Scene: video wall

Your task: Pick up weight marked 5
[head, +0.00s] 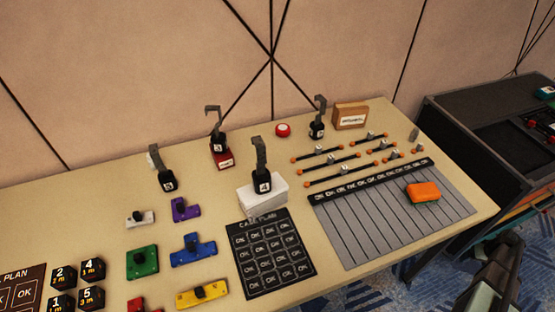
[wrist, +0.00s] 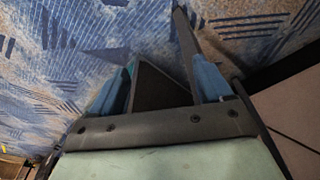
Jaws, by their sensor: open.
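A black weight with a grey hook (head: 167,182) stands at the left back of the table in the head view; its white label seems to read 5, but it is small. Similar hooked weights are marked 3 (head: 218,148) on a red block and 4 (head: 262,178) on a white block. Another hooked weight (head: 317,129) stands farther right, its mark unclear. A black cube marked 5 (head: 91,297) lies in a group at the lower left. My gripper (wrist: 160,85) is open and empty in the wrist view, over blue carpet, away from the weights.
A grey lined board (head: 385,230) with an orange block (head: 423,192) lies at the table's right. A black case plan mat (head: 272,255) lies at the front middle. Coloured pieces, such as a green one (head: 142,262), lie at left. A dark cabinet (head: 470,125) stands right.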

